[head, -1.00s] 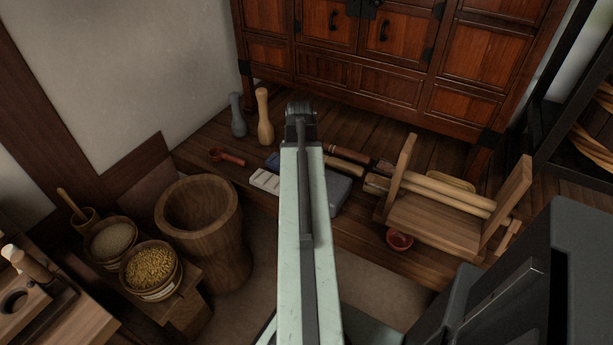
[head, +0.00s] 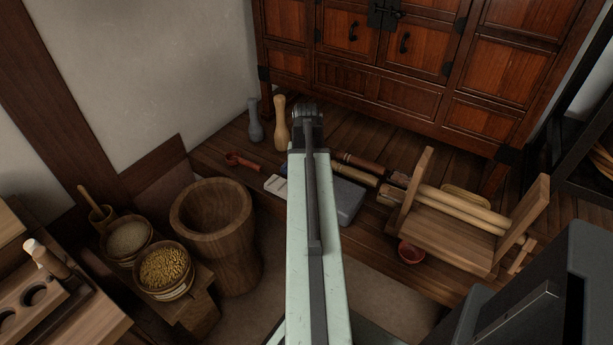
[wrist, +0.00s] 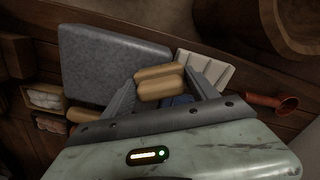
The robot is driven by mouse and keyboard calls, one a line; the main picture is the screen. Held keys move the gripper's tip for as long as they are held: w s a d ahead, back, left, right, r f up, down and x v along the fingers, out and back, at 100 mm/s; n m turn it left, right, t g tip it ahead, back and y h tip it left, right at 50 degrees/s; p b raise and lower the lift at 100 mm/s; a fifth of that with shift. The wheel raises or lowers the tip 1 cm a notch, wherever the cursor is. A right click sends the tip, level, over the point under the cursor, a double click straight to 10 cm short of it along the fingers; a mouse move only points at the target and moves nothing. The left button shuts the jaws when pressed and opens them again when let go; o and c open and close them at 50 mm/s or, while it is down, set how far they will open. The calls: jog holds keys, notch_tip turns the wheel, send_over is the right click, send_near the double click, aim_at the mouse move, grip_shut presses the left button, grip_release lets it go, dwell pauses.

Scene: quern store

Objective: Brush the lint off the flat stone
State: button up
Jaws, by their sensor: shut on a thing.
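The flat stone (wrist: 108,62) is a dark grey slab lying on the wooden floor, upper left in the wrist view. In the head view the stone (head: 350,203) shows to the right of my arm, which partly hides it. My gripper (wrist: 163,86) is shut on a tan wooden piece (wrist: 160,76), perhaps part of a brush; I see no bristles on it. The gripper is beside the stone's right end in the wrist view; I cannot tell whether the held piece touches it. In the head view my arm hides the held piece. I cannot make out lint on the stone.
A white ribbed block (wrist: 205,68) lies beside the gripper, with a red scoop (wrist: 270,101) farther right. A wooden mortar (head: 212,225) and grain bowls (head: 163,268) stand left. A wooden stand with rollers (head: 455,225) and a red dish (head: 411,252) are right; a cabinet (head: 390,75) closes the back.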

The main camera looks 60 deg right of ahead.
jog(key=shift+r+p, duration=2.1)
jog(key=shift+r, duration=0.45)
notch_tip(320, 180, up, 3)
jog(key=p, duration=0.3)
jog(key=shift+r, duration=0.15)
jog(key=shift+f, duration=0.2)
